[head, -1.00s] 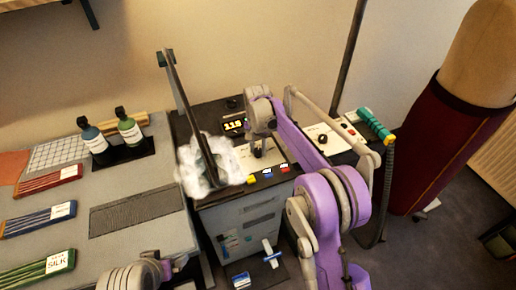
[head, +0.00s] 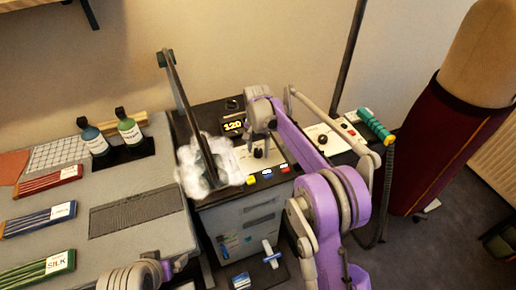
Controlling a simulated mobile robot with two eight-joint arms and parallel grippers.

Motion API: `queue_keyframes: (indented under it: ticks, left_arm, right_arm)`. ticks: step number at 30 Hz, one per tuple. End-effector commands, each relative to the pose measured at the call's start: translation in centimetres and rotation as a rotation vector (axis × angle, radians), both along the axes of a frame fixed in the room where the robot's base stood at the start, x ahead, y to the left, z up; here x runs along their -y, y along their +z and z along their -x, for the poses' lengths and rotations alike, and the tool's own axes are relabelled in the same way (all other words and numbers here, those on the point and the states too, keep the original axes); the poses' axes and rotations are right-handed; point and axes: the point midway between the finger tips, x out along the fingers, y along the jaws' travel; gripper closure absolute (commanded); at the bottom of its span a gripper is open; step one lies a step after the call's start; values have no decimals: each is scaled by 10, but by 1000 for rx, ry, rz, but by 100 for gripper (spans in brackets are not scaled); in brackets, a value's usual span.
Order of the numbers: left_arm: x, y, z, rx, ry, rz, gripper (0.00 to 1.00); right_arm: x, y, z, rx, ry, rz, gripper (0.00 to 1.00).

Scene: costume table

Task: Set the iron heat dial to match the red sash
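The red sash (head: 48,182) lies folded with a white tag at the left of the table; its print is too small to read. The iron station's display (head: 233,126) shows yellow digits that look like 120. My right gripper (head: 260,148) points down over the light panel (head: 244,160) beside the display. Its fingers are at a small dark knob, apparently the heat dial, which they mostly hide. I cannot tell whether they are shut on it. Part of my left arm shows at the bottom left; its fingers are not clear.
Blue (head: 38,219) and green (head: 38,267) sashes lie below the red one. Two bottles (head: 130,130) stand behind. White fluffy steam or stuffing surrounds a dark upright plate (head: 190,115) left of my gripper. A dress form (head: 455,140) stands right.

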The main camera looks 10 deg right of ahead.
Motion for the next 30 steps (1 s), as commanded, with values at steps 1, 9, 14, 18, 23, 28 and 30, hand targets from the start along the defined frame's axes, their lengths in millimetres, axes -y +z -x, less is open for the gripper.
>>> queue_keyframes:
  ticks: [1, 9, 14, 18, 23, 28, 30]
  left_arm:
    - [0, 0, 0, 0, 0, 0, 0]
    - [0, 0, 0, 0, 0, 0, 0]
    - [0, 2, -1, 1, 0, 0, 0]
    - [0, 5, -2, 3, 0, 0, 0]
    - [0, 8, -3, 5, 0, 0, 0]
    - [0, 10, -3, 6, 0, 0, 0]
    - [0, 10, -3, 6, 0, 0, 0]
  right_arm:
    - [0, 0, 0, 0, 0, 0, 31]
    - [0, 6, 0, -1, 1, -1, 31]
    - [-1, 32, 0, 0, 1, 0, 31]
    - [-1, 62, -1, 0, 1, 0, 31]
    - [-1, 90, -1, 0, 0, 0, 31]
    - [-1, 105, -1, 0, 0, 0, 31]
    - [-1, 108, -1, 0, 0, 0, 31]
